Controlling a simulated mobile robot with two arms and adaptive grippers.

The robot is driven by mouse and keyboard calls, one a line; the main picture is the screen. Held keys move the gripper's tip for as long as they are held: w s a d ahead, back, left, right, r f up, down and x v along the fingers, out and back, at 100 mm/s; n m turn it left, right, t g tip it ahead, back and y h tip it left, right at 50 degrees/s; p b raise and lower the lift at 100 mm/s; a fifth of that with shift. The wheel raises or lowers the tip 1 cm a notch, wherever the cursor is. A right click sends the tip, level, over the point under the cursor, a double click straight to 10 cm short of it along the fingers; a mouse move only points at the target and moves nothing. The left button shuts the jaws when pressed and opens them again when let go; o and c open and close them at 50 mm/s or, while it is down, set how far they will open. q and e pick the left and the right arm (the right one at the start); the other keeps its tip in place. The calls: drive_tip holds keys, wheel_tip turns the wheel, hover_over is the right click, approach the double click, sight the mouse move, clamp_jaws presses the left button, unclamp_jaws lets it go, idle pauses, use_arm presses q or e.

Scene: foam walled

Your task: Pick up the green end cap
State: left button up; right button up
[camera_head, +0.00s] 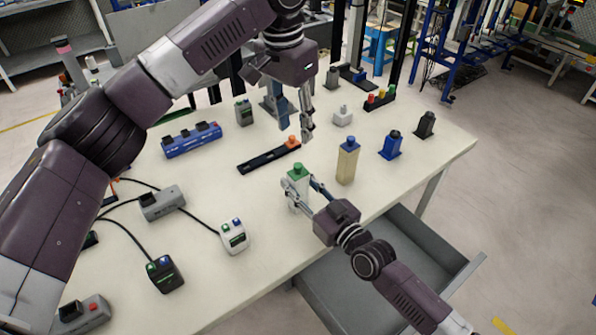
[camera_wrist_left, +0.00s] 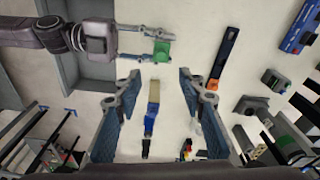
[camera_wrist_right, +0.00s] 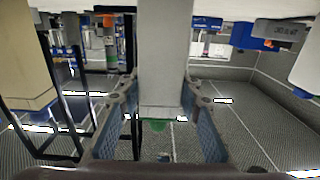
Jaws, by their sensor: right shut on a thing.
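The green end cap (camera_head: 298,170) tops an upright pale block (camera_head: 297,199) on the table, left of the beige blue-topped block. My right gripper (camera_head: 303,189) is shut on this green-topped piece, with a finger on each side of its pale body just below the green top. In the right wrist view the pale body (camera_wrist_right: 165,60) stands between the fingers, and the green part (camera_wrist_right: 154,126) shows below. The left wrist view shows the green top (camera_wrist_left: 162,52) from above. My left gripper (camera_head: 307,131) is open and empty above the table, its fingers (camera_wrist_left: 155,85) wide apart.
A beige block with a blue top (camera_head: 347,163) stands close right of my right gripper. A black bar with an orange piece (camera_head: 268,158) lies behind. A white button box (camera_head: 233,237) is at front left. An open grey drawer (camera_head: 385,265) lies under my right arm.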

sight(298, 165)
use_arm(q)
drive_tip(key=f, duration=0.8)
drive_tip(key=w+f, duration=0.1)
drive_tip(key=f, duration=0.2)
drive_tip(key=shift+d+f, duration=0.25)
drive_tip(key=shift+f, duration=0.15)
clamp_jaws()
